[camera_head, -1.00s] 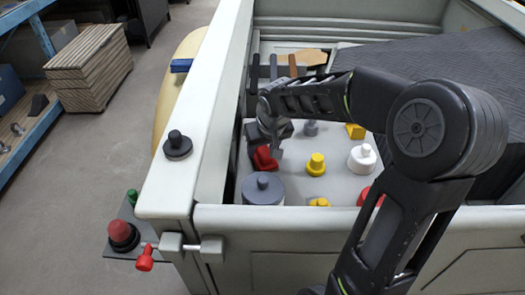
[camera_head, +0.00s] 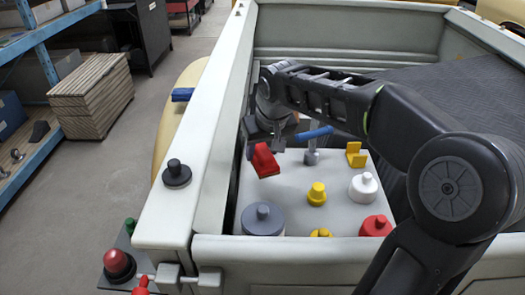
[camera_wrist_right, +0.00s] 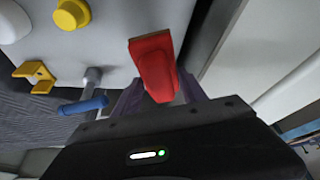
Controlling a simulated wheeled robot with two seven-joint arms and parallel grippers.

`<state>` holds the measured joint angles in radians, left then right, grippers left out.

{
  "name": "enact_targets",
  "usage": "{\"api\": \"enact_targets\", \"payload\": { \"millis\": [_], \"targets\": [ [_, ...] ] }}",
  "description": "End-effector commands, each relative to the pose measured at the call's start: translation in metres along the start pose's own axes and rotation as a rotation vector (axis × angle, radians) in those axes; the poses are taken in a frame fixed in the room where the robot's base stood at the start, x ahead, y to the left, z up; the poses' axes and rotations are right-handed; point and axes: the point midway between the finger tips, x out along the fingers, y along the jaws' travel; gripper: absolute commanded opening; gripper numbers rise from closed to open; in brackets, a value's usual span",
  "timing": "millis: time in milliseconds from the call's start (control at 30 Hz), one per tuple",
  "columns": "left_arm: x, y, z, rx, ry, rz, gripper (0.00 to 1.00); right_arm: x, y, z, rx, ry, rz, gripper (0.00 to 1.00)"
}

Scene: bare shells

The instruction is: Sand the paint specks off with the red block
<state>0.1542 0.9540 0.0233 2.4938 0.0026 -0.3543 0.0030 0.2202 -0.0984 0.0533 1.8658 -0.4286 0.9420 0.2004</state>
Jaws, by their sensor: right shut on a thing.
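The red block (camera_head: 265,160) is held tilted over the left part of the light grey tray top (camera_head: 290,178) inside the truck bed. My right gripper (camera_head: 262,140) is shut on it. In the right wrist view the block (camera_wrist_right: 153,62) sticks out between the two fingers (camera_wrist_right: 152,97). I cannot tell whether its lower end touches the surface. No paint specks can be made out in either view. My left gripper is not in view.
Close by are a blue-handled grey post (camera_head: 314,134), a yellow bracket (camera_head: 356,155), a yellow knob (camera_head: 317,194), a white knob (camera_head: 363,187), a red knob (camera_head: 376,226) and a grey round piece (camera_head: 263,220). The bed's pale side wall (camera_head: 212,150) rises at the left.

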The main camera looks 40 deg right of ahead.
Motion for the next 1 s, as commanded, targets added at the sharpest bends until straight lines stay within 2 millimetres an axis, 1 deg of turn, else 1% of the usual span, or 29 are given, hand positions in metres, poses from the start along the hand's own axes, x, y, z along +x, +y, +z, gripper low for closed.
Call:
{"api": "enact_targets", "payload": {
  "millis": [467, 567, 900, 1000],
  "targets": [
    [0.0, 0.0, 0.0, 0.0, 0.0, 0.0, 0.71, -0.001, 0.0, -0.001, 0.011, -0.002, 0.005, 0.0],
    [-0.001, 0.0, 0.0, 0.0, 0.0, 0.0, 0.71, -0.004, -0.001, -0.002, 0.063, -0.008, 0.025, 0.0],
    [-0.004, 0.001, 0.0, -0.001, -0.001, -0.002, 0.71, -0.026, -0.001, -0.011, 0.399, -0.005, 0.167, 0.0],
    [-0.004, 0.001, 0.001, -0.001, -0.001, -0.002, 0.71, -0.029, 0.0, -0.012, 0.435, 0.001, 0.181, 0.0]
  ]
}}
